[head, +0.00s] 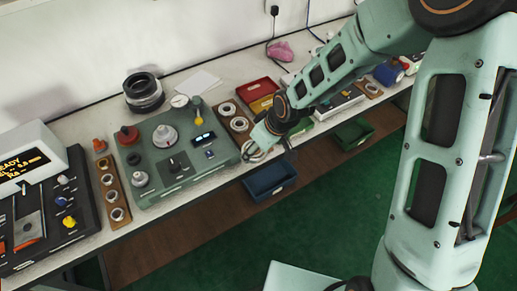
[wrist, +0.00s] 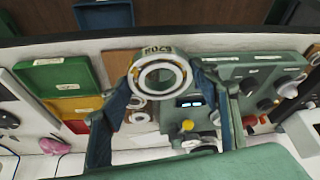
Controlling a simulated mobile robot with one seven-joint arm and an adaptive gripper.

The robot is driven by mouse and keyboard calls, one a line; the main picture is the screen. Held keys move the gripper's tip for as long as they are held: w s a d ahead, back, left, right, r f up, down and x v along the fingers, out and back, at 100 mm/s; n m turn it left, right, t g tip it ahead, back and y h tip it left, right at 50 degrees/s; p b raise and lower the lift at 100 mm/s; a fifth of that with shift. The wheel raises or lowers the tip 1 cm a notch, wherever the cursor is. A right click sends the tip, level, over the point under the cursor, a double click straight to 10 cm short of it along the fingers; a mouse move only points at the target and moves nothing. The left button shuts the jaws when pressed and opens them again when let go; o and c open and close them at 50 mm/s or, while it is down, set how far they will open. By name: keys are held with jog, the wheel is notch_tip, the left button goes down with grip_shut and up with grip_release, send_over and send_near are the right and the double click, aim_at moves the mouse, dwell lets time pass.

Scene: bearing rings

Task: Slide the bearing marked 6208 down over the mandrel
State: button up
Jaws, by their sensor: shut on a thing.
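My gripper (head: 264,140) is at the front edge of the bench, just right of the green control panel. In the wrist view my gripper (wrist: 164,76) is shut on a pale bearing ring (wrist: 139,80), with one blue finger on each side. Its open bore faces the camera. The ring bears a dark marking on its upper rim, too small to read surely. In the head view the ring (head: 258,156) shows partly below the fingers. A silver stepped round part (head: 165,138) stands on the green panel; I cannot tell whether it is the mandrel.
The green panel (head: 215,169) carries a red knob, a gauge and a small display. Wooden ring boards stand on its left (head: 126,214) and right (head: 222,101). A black ringed cylinder (head: 144,93) stands behind. A blue bin (head: 270,181) hangs below the bench edge.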

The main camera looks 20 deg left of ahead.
notch_tip(320, 180, up, 7)
jog(key=shift+s, duration=0.15)
dwell(0.9)
jog(key=shift+r, duration=0.1)
